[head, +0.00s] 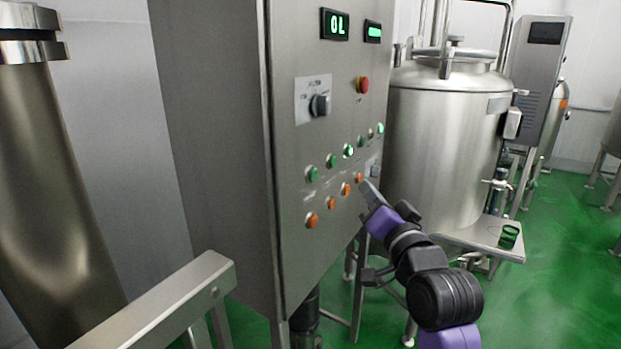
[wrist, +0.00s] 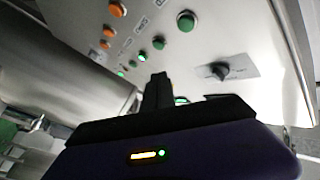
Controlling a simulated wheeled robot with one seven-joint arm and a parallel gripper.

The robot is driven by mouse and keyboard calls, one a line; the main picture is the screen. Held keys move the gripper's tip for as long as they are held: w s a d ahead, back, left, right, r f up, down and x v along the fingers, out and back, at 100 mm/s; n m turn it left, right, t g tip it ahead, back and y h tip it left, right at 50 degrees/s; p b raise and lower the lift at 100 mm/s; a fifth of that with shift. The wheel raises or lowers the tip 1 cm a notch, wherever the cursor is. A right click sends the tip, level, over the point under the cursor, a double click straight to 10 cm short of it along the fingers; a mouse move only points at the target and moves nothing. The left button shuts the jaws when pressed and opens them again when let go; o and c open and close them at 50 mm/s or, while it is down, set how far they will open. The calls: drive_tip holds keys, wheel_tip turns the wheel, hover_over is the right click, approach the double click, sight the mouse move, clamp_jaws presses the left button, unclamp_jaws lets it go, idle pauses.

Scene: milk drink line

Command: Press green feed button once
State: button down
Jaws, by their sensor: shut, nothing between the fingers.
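A row of green buttons runs along the grey control cabinet's front; one green button (head: 313,174) is at the near end, and another (head: 348,150) is brightly lit. In the wrist view the near green button (wrist: 186,22) and a lit green button (wrist: 142,57) show above the fingers. The labels are too small to read, so I cannot tell which is the feed button. My gripper (head: 367,187) is shut and empty, close to the panel at the far end of the orange row. Its fingers (wrist: 158,80) point toward the panel in the wrist view; I cannot tell whether they touch.
Orange buttons (head: 331,203) sit below the green ones. A rotary knob (head: 320,105) and a red stop button (head: 362,84) are higher on the cabinet (head: 220,150). A steel tank (head: 445,140) stands behind my arm. A metal rail (head: 165,305) is at front left. Green floor is open at right.

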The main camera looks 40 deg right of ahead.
drive_tip(key=w+a+b, duration=0.1)
drive_tip(key=w+a, duration=0.1)
drive_tip(key=w, duration=0.6)
drive_tip(key=shift+w+a+b, duration=0.15)
drive_tip(key=shift+a+b, duration=0.2)
drive_tip(key=shift+a, duration=0.05)
drive_tip(key=shift+w, duration=0.1)
idle(1.9)
drive_tip(key=shift+w+a, duration=0.1)
drive_tip(key=shift+w, duration=0.15)
drive_tip(key=shift+w+a, duration=0.2)
drive_tip(key=shift+w, duration=0.25)
idle(0.8)
drive_tip(key=shift+s+d, duration=0.1)
drive_tip(key=shift+s, duration=0.1)
drive_tip(key=shift+s+d, duration=0.2)
drive_tip(key=shift+s, duration=0.45)
drive_tip(key=shift+s+d+p, duration=0.2)
drive_tip(key=shift+s+d, duration=0.1)
drive_tip(key=shift+s, duration=0.5)
drive_tip(key=shift+s+d+p, duration=0.15)
drive_tip(key=shift+s+d, duration=0.1)
drive_tip(key=shift+s, duration=0.5)
drive_tip(key=shift+s+d+p, duration=0.2)
drive_tip(key=shift+s+d, duration=0.1)
drive_tip(key=shift+s, duration=0.5)
